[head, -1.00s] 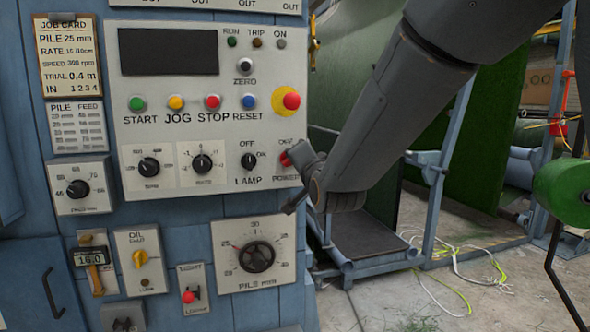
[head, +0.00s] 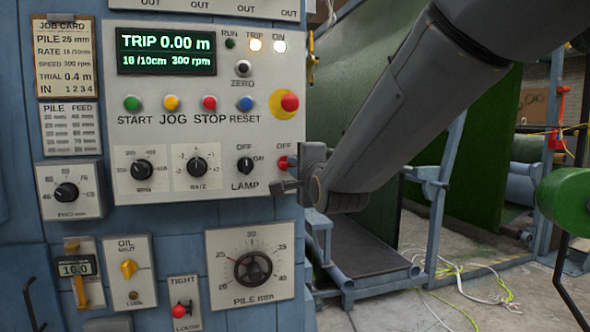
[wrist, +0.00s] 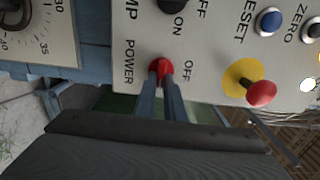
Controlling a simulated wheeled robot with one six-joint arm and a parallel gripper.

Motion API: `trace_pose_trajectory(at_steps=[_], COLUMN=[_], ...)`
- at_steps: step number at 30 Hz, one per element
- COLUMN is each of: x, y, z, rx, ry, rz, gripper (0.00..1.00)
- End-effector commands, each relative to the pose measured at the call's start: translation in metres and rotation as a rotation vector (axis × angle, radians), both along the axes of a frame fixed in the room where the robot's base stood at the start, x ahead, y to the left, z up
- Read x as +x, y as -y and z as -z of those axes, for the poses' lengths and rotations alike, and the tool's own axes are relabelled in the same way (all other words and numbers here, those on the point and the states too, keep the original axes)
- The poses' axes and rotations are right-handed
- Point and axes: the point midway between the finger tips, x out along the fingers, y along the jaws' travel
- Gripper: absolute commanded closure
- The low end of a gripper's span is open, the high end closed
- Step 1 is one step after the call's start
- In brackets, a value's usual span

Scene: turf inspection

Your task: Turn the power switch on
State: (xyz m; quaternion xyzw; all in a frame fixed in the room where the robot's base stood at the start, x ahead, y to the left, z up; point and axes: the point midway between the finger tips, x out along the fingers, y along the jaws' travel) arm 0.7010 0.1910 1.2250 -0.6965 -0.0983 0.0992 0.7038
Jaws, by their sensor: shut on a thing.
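The red power switch (head: 283,162) is at the lower right of the white control panel (head: 215,97), under an OFF label. My gripper (head: 289,178) reaches it from the right and partly hides it and its label. In the wrist view the two fingers of my gripper (wrist: 161,82) are shut on the red power switch (wrist: 162,66), between the words POWER and OFF. The display (head: 166,51) is lit and reads TRIP 0.00 m. The ON lamp (head: 279,46) glows white. The switch's exact angle is hard to tell.
The TRIP lamp (head: 254,45) is lit; RUN is dark. Close by are the lamp knob (head: 245,165) and a red mushroom button (head: 290,103) on a yellow base. The pile dial (head: 253,267) is below. A green turf roll and frame stand to the right.

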Motion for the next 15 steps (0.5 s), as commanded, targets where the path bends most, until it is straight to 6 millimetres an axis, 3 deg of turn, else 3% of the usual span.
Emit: trace_pose_trajectory(at_steps=[11, 12, 15], x=[0.0, 0.0, -0.0001], y=[0.0002, 0.0002, 0.0001], z=[0.0007, 0.0007, 0.0006], rx=[0.005, 0.005, 0.005], ry=[-0.003, -0.003, -0.003], rz=[0.001, 0.001, 0.001], gripper=[1.0, 0.87, 0.72])
